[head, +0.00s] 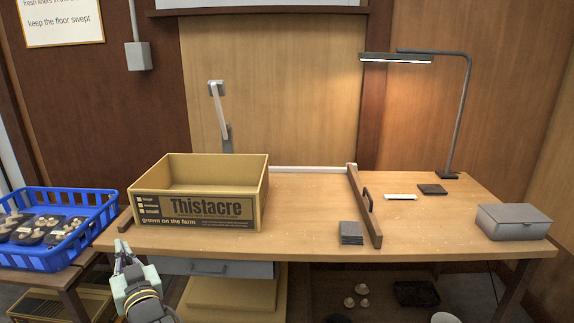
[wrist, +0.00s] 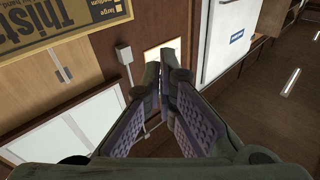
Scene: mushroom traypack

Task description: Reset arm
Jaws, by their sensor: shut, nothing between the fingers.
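My gripper (head: 122,258) is in front of the table, below the left part of its front edge, pointing up and away in the head view. In the wrist view the two fingers of my gripper (wrist: 164,75) come together with nothing between them. My gripper touches nothing that I can see. The open cardboard box (head: 200,234) marked Thistacre stands on the table just behind and to the right of my gripper. Part of the box (wrist: 75,35) also shows upside down at the top left of the wrist view.
A blue crate (head: 103,212) with trays of mushrooms is at the left. The wooden table (head: 310,215) has a wooden divider (head: 362,208), dark stacked pads (head: 351,233), a lamp (head: 460,120) and a grey lidded box (head: 513,222). Mushrooms (head: 361,289) lie on the lower level.

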